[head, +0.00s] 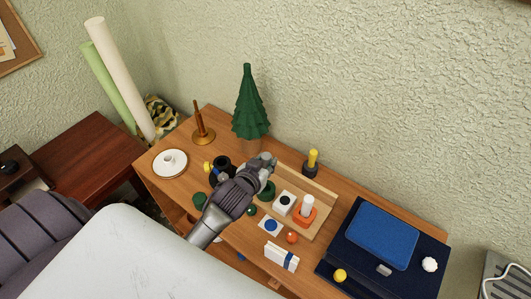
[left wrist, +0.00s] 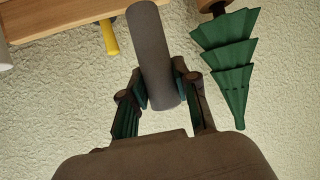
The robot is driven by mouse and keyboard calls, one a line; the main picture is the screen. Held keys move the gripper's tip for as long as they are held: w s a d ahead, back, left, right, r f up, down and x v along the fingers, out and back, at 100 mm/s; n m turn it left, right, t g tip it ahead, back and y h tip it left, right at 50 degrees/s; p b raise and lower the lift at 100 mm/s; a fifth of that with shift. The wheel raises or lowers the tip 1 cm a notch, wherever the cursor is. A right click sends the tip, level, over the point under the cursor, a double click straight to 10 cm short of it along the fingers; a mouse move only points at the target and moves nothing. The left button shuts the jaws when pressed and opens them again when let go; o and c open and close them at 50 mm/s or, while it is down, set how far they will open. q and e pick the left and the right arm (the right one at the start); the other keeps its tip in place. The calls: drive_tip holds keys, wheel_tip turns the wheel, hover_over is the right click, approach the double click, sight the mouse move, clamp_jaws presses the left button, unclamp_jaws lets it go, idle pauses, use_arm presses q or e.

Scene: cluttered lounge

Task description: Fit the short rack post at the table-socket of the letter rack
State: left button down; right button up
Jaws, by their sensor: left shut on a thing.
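My left gripper (head: 264,168) reaches over the wooden sideboard from the lower left, above the left end of a pale wooden tray. In the left wrist view my left gripper (left wrist: 160,95) is shut on a plain grey cylinder (left wrist: 154,50), which looks like the short rack post. The post sticks out beyond the fingers, tilted slightly. In the head view I cannot clearly tell it from the grey fingers. The tray (head: 319,230) bears a green round piece (head: 266,191), a white block with a dark hole (head: 284,203) and an orange base with a white cylinder (head: 305,211). I cannot tell which part is the table-socket.
A green tree ornament (head: 249,105) stands close behind my gripper; it also shows in the left wrist view (left wrist: 226,60). A yellow-topped holder (head: 311,163) stands behind the tray. A blue case (head: 380,235) fills the right end. A white plate (head: 170,163) lies left.

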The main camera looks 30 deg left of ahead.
use_arm(q)
drive_tip(key=shift+s, duration=0.1)
wheel_tip(320, 180, down, 5)
drive_tip(key=b, duration=0.3)
drive_tip(key=shift+f, duration=0.45)
use_arm(e)
drive_tip(key=f, duration=0.2)
drive_tip(key=s+f, duration=0.1)
drive_tip(key=shift+s+d+f, duration=0.1)
drive_tip(key=shift+d+f, duration=0.15)
drive_tip(key=shift+d, duration=0.1)
use_arm(q)
drive_tip(key=shift+p, duration=0.55)
use_arm(e)
drive_tip(key=shift+d+r, duration=0.1)
drive_tip(key=shift+r, duration=0.7)
idle(0.6)
use_arm(q)
drive_tip(key=shift+f+b, duration=1.25)
drive_tip(key=shift+f, duration=0.7)
use_arm(e)
drive_tip(key=shift+f, duration=1.3)
